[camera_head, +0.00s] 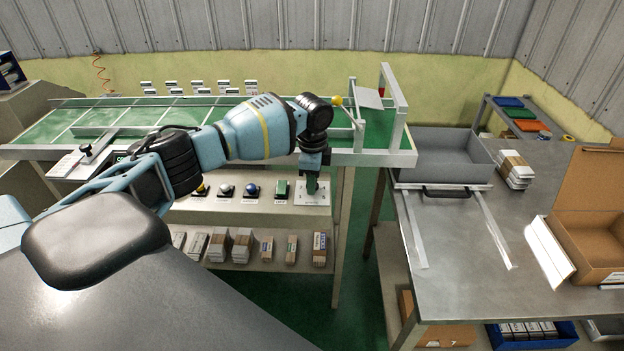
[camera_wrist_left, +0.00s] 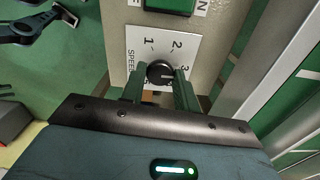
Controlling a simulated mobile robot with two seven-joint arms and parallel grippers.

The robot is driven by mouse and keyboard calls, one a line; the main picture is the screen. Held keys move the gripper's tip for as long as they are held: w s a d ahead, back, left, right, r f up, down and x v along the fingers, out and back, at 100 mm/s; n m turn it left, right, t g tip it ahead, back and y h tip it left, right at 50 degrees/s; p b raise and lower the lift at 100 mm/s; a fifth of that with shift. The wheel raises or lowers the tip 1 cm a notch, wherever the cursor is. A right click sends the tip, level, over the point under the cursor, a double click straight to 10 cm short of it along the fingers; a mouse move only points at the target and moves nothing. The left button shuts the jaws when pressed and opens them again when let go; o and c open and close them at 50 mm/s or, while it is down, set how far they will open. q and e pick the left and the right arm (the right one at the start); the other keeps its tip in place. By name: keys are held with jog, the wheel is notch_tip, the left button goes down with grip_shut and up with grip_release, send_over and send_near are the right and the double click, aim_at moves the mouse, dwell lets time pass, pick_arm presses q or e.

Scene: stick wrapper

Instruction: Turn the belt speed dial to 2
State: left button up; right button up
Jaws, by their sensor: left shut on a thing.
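The belt speed dial (camera_wrist_left: 160,73) is a small black round knob on a white plate marked SPEED with 1, 2 and 3. A pale mark on the knob seems to point to the right, towards the 3 side, but it is small. My left gripper (camera_wrist_left: 160,92) has one green finger on each side of the knob and is shut on it. In the head view my left gripper (camera_head: 312,186) reaches down to the white dial plate (camera_head: 318,199) at the right end of the control panel, and hides the knob. My right gripper is not in view.
A green button (camera_head: 282,188) sits left of the dial plate, with a blue knob (camera_head: 252,190) and other controls further left. The conveyor (camera_head: 185,112) runs behind the panel. A steel table (camera_head: 450,240) with a grey tray (camera_head: 445,150) stands to the right.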

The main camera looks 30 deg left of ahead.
pick_arm(q)
jog(key=shift+r+n+p, duration=0.2)
jog(key=shift+n+p, duration=0.3)
jog(key=shift+n, duration=0.7)
jog(key=n, duration=0.2)
jog(key=shift+f+n, duration=0.1)
jog(key=shift+n, duration=0.3)
jog(key=n, duration=0.2)
jog(key=shift+f+n, duration=0.1)
jog(key=shift+n, duration=2)
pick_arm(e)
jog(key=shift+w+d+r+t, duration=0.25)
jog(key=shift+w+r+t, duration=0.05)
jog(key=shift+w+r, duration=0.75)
pick_arm(q)
jog(key=o, duration=1)
jog(key=shift+c, duration=0.2)
jog(key=shift+r, duration=4)
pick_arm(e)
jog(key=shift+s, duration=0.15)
